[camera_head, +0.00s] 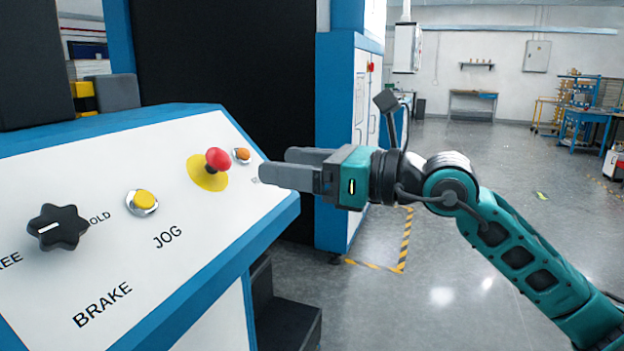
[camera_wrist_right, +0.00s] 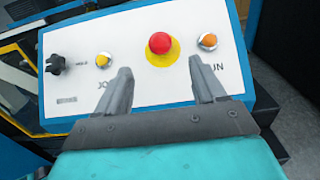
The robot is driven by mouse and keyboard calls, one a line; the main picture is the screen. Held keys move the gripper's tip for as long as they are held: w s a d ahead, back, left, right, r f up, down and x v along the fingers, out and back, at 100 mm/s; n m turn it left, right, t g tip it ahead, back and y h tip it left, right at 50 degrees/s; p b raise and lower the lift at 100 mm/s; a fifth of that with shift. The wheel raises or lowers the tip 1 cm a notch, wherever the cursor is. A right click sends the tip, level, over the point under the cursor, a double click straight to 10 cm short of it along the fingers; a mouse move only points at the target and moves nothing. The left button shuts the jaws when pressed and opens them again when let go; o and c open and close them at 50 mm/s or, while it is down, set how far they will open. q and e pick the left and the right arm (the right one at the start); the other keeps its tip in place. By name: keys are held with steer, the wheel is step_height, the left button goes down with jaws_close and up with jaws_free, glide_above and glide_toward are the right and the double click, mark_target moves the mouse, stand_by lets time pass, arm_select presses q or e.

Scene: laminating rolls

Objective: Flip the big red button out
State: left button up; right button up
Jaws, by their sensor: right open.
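The big red button (camera_head: 218,159) is a red mushroom head on a round yellow plate (camera_head: 207,174), on the slanted white control panel (camera_head: 205,225). In the right wrist view the red button (camera_wrist_right: 160,43) stands beyond my fingers, between their lines. My right gripper (camera_head: 275,166) is open and empty, just right of the button in the head view and apart from it. Its two fingers also show in the right wrist view (camera_wrist_right: 161,85). My left gripper is not in view.
On the same panel are a black star knob (camera_head: 58,227), a yellow button (camera_head: 144,200) above the word JOG, and an orange button (camera_head: 242,155) close to the red one. A blue cabinet (camera_head: 338,130) stands behind my gripper. Open floor lies to the right.

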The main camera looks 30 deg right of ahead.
steer(key=b+v, duration=0.1)
steer(key=v, duration=0.2)
steer(key=shift+w, duration=0.1)
stand_by(0.4)
